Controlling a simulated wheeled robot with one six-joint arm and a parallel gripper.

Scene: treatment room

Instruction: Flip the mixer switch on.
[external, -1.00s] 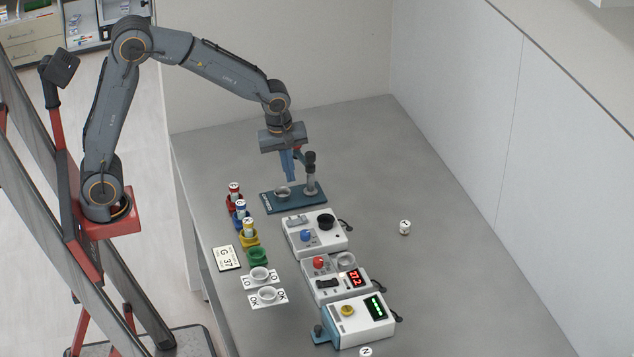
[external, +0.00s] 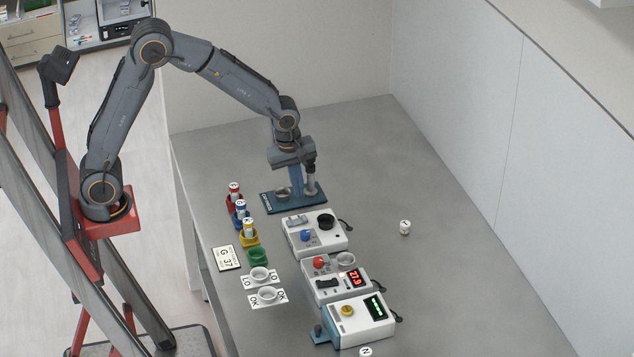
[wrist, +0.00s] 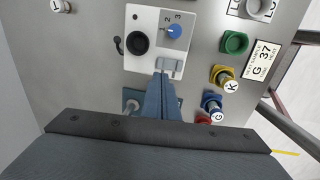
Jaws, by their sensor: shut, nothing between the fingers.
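The mixer (external: 312,246) looks to be the white box with a black round cup (external: 325,222) and a blue knob (external: 306,236). A grey rocker switch (external: 296,221) sits on its top, at the far edge. In the wrist view the switch (wrist: 170,68) lies just ahead of my fingertips. My gripper (external: 297,194) is shut and empty, pointing down over the teal stand beside the mixer. In the wrist view the shut blue fingers (wrist: 161,76) reach the mixer's edge in the picture. I cannot tell whether they touch it. The switch's position is too small to read.
The teal stand (external: 268,206) with a post is under and beside my gripper. Red, blue and yellow holders with vials (external: 249,232) and a green holder (external: 257,256) stand left of the mixer. Two more devices (external: 341,328) sit nearer the camera. The table's right side is mostly clear.

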